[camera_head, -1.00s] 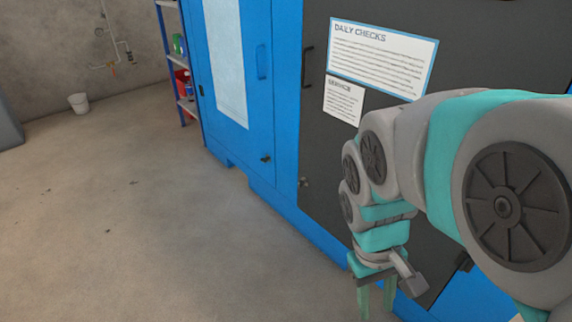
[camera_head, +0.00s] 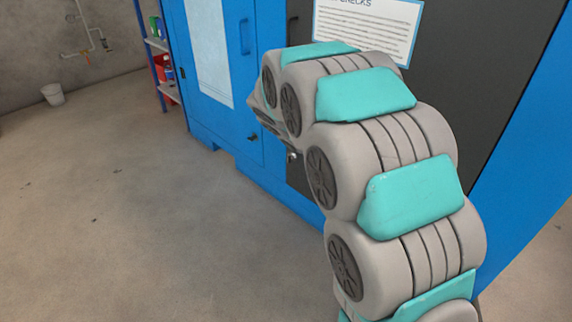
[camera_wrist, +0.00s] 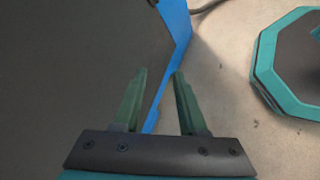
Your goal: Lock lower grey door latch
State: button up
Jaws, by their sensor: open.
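The dark grey door (camera_head: 455,90) stands in the blue cabinet in the head view, partly covered by my arm. A small latch (camera_head: 292,156) shows low at its left edge, close beside my arm. Its exact turn is too small to tell. My gripper (camera_wrist: 160,73) is open and empty in the wrist view, with two green fingers apart. A dark grey surface (camera_wrist: 65,65) lies to the left of the fingers, and a blue edge (camera_wrist: 176,30) runs behind them. The latch is not seen in the wrist view.
A blue door (camera_head: 245,80) with a handle and its own small latch (camera_head: 253,137) is left of the grey door. The concrete floor (camera_head: 120,220) at left is clear.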

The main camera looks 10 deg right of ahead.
jog(key=w+a+f+n+t+h+b, duration=0.1)
jog(key=w+a+f+n+t+h, duration=0.25)
jog(key=w, duration=0.75)
jog(key=w+a+f+n+t+h+b, duration=0.15)
jog(key=w+f+n, duration=0.25)
jog(key=w+f, duration=0.5)
jog(key=w+a+f+n+t+b, duration=0.3)
jog(key=w+a+f+n+t, duration=0.45)
jog(key=w+a+f, duration=0.5)
jog(key=w+d+r, duration=0.1)
jog(key=w+d, duration=0.4)
jog(key=w, duration=0.1)
jog(key=shift+w+d+r+n+g+h, duration=0.15)
jog(key=shift+r+n+g+h, duration=0.15)
jog(key=shift+n+g, duration=0.1)
grip_shut()
